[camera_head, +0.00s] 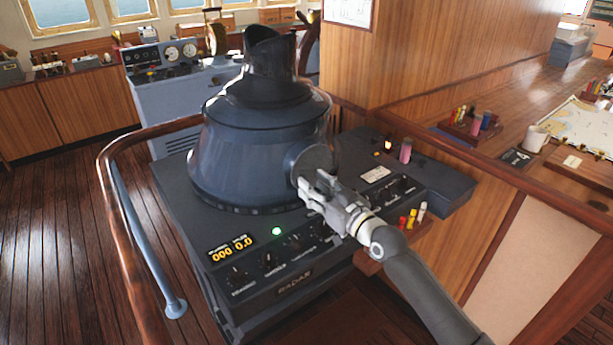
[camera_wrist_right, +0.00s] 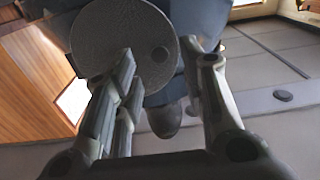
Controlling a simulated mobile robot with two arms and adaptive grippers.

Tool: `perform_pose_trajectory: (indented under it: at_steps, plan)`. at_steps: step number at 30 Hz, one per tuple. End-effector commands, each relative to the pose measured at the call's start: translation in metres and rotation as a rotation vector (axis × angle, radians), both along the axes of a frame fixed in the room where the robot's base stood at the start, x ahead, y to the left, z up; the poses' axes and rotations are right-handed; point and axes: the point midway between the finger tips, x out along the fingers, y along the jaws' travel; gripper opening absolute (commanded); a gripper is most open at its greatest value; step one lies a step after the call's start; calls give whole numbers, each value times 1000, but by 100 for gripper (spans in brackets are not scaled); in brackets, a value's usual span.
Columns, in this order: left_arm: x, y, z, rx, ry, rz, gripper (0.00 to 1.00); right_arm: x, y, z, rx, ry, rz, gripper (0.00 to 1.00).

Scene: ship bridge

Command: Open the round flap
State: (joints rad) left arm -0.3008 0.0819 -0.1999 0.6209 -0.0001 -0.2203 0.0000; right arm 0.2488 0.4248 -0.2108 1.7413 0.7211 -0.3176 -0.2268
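The round flap (camera_head: 316,160) is a grey disc on the right side of the dark blue radar hood (camera_head: 250,150). It stands out at an angle from a short round collar. In the wrist view the flap (camera_wrist_right: 140,32) is a speckled disc with a darker round spot near its right edge. My right gripper (camera_head: 308,185) is at the flap's lower edge. In the wrist view its fingers (camera_wrist_right: 165,68) are spread apart, with the lower part of the disc showing between and behind them. I cannot tell whether they touch it. My left gripper is out of view.
The radar console (camera_head: 220,220) has knobs, a lit display and a green lamp in front of the hood. A wooden handrail (camera_head: 112,190) curves around its left side. Coloured pegs (camera_head: 411,218) stand right of my gripper. A chart table (camera_head: 530,130) is at the right.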

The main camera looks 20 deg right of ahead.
Motion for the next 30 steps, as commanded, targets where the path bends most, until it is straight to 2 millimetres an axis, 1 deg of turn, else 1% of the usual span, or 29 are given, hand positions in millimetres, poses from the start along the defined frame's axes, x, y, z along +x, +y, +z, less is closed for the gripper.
perform_pose_trajectory:
  at_steps: [1, 3, 9, 20, 28, 29, 30]
  plan:
    - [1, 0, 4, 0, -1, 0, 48, 8, 3, 3, 1, -1, 0, 38]
    - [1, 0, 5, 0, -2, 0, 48, 16, 6, 2, 2, -2, 0, 38]
    - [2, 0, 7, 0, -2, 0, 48, 31, 12, 0, 1, 0, 0, 38]
    - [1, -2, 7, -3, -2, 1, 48, 34, 13, 0, 0, 0, 1, 38]
    - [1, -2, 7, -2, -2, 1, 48, 34, 13, 0, 0, 0, 0, 4]
    - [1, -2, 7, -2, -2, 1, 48, 34, 13, 0, 0, 0, 0, 0]
    - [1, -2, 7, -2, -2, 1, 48, 34, 13, 0, 0, 0, 0, 0]
